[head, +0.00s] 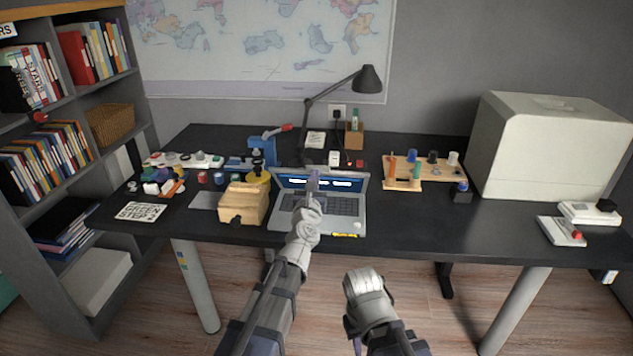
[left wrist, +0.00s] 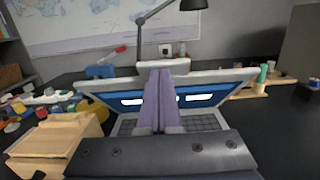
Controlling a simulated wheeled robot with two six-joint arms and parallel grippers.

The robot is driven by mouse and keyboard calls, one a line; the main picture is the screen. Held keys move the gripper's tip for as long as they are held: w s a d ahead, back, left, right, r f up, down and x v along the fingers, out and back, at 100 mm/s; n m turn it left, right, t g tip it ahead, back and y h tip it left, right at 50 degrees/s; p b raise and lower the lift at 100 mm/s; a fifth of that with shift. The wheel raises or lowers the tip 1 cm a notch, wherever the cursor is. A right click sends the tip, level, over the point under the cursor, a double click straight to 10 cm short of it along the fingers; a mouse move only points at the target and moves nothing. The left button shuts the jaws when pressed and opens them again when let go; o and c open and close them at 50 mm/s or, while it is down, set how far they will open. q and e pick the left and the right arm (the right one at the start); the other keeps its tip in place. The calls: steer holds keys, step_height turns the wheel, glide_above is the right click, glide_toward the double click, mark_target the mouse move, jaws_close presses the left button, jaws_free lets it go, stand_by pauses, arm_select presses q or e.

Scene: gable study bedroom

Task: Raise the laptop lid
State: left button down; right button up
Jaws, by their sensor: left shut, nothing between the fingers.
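The grey laptop (head: 345,224) stands near the front edge of the black desk. Its lid is raised and leans back, with a lit blue screen (head: 345,184) facing me. In the left wrist view the lid (left wrist: 236,75) spans the middle, with part of the keyboard (left wrist: 203,122) below it. My left gripper (head: 313,176) is shut and empty, over the keyboard in front of the screen. In the left wrist view its fingers (left wrist: 160,98) hide the middle of the screen; I cannot tell whether they touch it.
A wooden box (head: 243,203) stands close left of the laptop. A desk lamp (head: 368,79) rises behind it. A wooden rack (head: 425,168) is at the right, and a large white machine (head: 548,145) farther right. The desk right of the laptop is mostly clear.

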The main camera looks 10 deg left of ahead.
arm_select(q)
steer(key=w+r+p, duration=0.1)
steer(key=w+r, duration=0.1)
steer(key=w+r+p, duration=0.1)
steer(key=w+p, duration=0.1)
steer(key=w+r+p, duration=0.1)
steer(key=w+r, duration=0.1)
steer(key=w, duration=0.1)
steer(key=shift+d+r, duration=0.1)
steer(key=shift+r, duration=0.2)
steer(key=w+r+p, duration=0.2)
steer(key=w, duration=0.9)
steer(key=shift+p, duration=0.3)
steer(key=shift+w+r, duration=0.1)
